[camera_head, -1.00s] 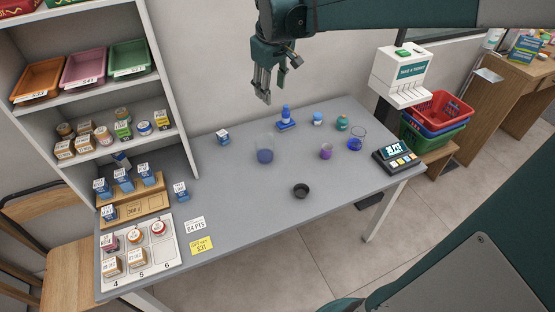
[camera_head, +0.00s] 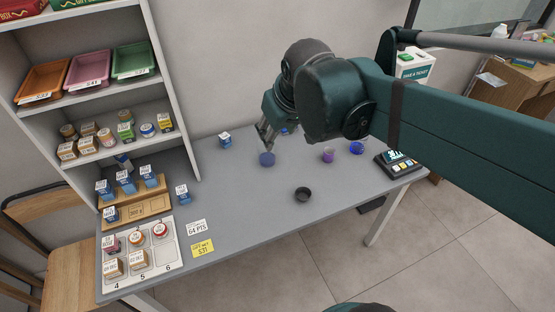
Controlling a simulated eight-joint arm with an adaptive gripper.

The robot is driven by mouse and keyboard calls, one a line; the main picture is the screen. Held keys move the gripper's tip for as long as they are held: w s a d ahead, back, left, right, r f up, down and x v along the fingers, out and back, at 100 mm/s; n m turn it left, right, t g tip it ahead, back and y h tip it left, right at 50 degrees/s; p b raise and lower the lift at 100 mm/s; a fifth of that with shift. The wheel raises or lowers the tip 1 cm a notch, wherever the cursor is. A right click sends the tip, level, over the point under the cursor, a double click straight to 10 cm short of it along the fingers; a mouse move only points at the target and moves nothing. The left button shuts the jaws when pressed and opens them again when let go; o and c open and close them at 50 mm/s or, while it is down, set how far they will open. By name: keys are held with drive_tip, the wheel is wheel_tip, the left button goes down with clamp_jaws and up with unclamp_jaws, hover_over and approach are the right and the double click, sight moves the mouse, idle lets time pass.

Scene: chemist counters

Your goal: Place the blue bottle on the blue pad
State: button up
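A small patch of blue (camera_head: 285,131) shows just right of the fingers, at the spot where a blue bottle-like shape on a flat blue base stood in the earlier view. My arm hides most of it, so I cannot tell bottle from pad there now. A blue box-like item with a white label (camera_head: 225,141) stands left of my gripper.
The shelf unit (camera_head: 172,95) bounds the left. The counter's front middle (camera_head: 250,215) is clear.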

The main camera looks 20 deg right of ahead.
drive_tip(key=s+a+f+m+t, duration=0.1)
drive_tip(key=s+f, duration=0.3)
drive_tip(key=s, duration=0.5)
drive_tip(key=shift+a+f+m, duration=0.3)
drive_tip(key=shift+a+f, duration=0.05)
drive_tip(key=shift+a, duration=0.4)
